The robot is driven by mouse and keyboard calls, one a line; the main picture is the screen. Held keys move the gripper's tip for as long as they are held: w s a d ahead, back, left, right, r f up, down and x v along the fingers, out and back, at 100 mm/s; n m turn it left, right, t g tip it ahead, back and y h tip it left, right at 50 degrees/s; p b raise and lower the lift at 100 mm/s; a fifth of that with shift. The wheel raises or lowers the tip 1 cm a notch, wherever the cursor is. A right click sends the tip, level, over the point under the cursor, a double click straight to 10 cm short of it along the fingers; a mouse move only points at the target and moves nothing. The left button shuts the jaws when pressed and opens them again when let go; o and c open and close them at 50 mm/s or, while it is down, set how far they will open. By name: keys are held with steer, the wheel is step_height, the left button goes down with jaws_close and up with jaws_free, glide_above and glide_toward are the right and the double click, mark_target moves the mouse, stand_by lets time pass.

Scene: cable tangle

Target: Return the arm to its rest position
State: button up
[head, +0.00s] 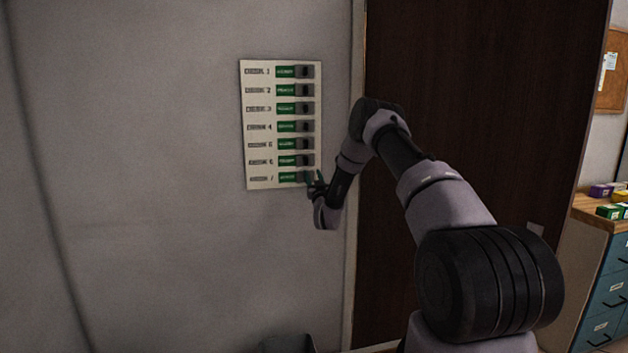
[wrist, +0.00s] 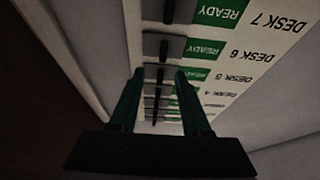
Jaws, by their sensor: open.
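My arm reaches forward and left to the wall. My gripper (head: 317,184) is at the lower right corner of a white panel (head: 258,126), beside its lowest row. The panel carries a column of rows with desk labels, green READY tags and dark grey sliders or switches. In the wrist view my gripper (wrist: 157,85) has its two dark green fingers apart, with nothing clearly held between them. The panel (wrist: 213,95) appears upside down beyond the fingers, with the Desk 7 row nearest. Whether a finger touches the panel I cannot tell.
A dark brown door (head: 470,90) in a pale frame stands right of the panel, behind my arm. A blue drawer cabinet (head: 606,290) with small boxes on top is at the far right. A cork board (head: 611,80) hangs above it. The grey wall left of the panel is bare.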

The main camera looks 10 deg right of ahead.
steer(key=shift+v, duration=1.2)
steer(key=s+r+m+g, duration=0.1)
steer(key=s+r+g, duration=0.1)
steer(key=r, duration=0.8)
steer(key=s+r+m+g, duration=0.1)
steer(key=s+r+g, duration=0.15)
steer(key=r, duration=0.65)
steer(key=s+r+g, duration=0.3)
steer(key=s+r, duration=0.3)
steer(key=s, duration=0.3)
steer(key=s+a+f+m+g+y, duration=0.1)
steer(key=s+g, duration=0.7)
steer(key=s, duration=3.4)
steer(key=shift+a+f+m+y, duration=0.35)
steer(key=shift+a+m+y, duration=0.25)
steer(key=shift+a, duration=0.05)
